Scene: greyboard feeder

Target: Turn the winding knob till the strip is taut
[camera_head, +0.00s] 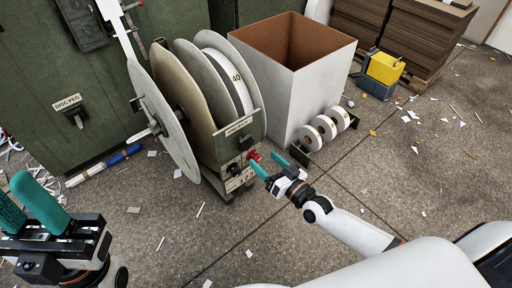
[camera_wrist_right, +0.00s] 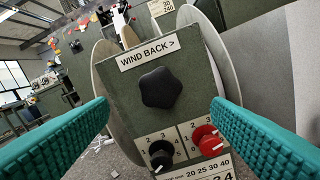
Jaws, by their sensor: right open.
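The winding knob (camera_wrist_right: 161,88), black and lobed, sits under a "WIND BACK" label on the green panel of the reel stand; it shows small in the head view (camera_head: 245,143). My right gripper (camera_head: 266,163) is open in front of the panel. In the wrist view its teal fingers stand wide on either side, with the knob between them, apart from it. The reel (camera_head: 214,85) carries a white roll marked 40 between grey discs. I cannot make out whether the strip is slack or taut. My left gripper (camera_head: 28,208) is open and empty at lower left, away from the stand.
A black knob (camera_wrist_right: 161,155) and a red knob (camera_wrist_right: 207,138) sit below the winding knob. A large open box (camera_head: 320,95) and small white rolls (camera_head: 322,130) stand right of the reel. Green cabinets (camera_head: 60,110) are behind. Paper scraps litter the floor.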

